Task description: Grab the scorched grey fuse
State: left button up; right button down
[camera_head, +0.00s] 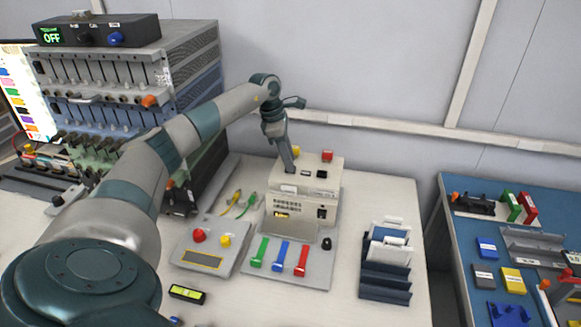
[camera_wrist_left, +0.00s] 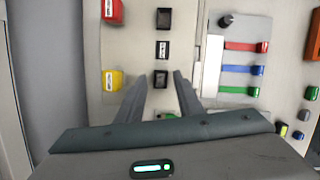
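The cream box (camera_head: 333,189) stands on the white table, with small dark sockets on its top. In the left wrist view three dark sockets form a column: a top one (camera_wrist_left: 163,18), a middle one with a pale marking (camera_wrist_left: 162,49) and a lower one (camera_wrist_left: 161,79). I cannot tell which of them holds the scorched grey fuse. My left gripper (camera_head: 289,168) points down at the box top; in the left wrist view its fingers (camera_wrist_left: 160,76) are apart, on either side of the lower socket, with nothing seen clamped. My right gripper is out of view.
A red block (camera_head: 327,156) and a yellow block (camera_head: 295,151) stand on the box top. Green, blue and red handles (camera_head: 280,256) lie on a panel in front. A dark rack (camera_head: 386,280) stands right; a blue table (camera_head: 470,270) lies beyond a gap.

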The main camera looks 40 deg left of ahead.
pick_arm(q)
grip_shut()
jog(key=shift+r, duration=0.1)
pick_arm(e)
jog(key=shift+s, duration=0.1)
